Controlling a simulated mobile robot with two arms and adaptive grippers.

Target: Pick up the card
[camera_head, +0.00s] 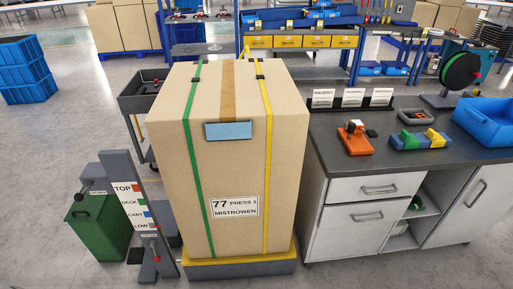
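Three white cards with small print stand upright in a row at the back of the workbench: a left card (323,98), a middle card (353,97) and a right card (381,97). Their text is too small to read. A light blue card-like panel (228,131) with a dark edge is on the upper front of the tall cardboard box (240,165). I cannot tell which of these is the task's card. Neither of my grippers is in view.
The box, strapped green and yellow, stands on a yellow-edged base. The workbench (400,165) holds an orange device (356,138), colored blocks (420,139) and a blue bin (488,120). A labelled grey post (124,195) and green container (98,222) stand left.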

